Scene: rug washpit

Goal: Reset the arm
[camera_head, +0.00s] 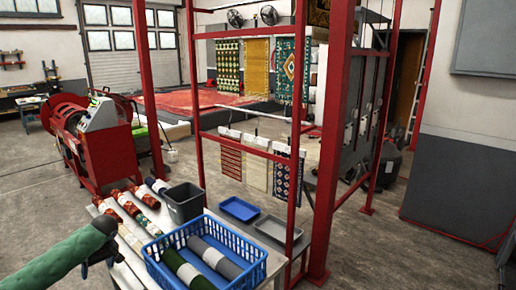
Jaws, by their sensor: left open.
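My left arm comes in from the lower left with a green sleeve. Its dark left gripper (99,262) is open, with nothing seen between its fingers. It shows over the near left part of the pale table (128,277), to the left of the blue basket (205,264). I cannot tell its exact height above the table. My right gripper is not in view.
The basket holds several rolled rugs (212,257). More rolls (139,213) lie behind my gripper. A dark grey bin (184,203), a blue tray (239,209) and a grey tray (277,231) stand farther back. Red posts (329,150) rise at the right. Open floor (415,255) lies beyond.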

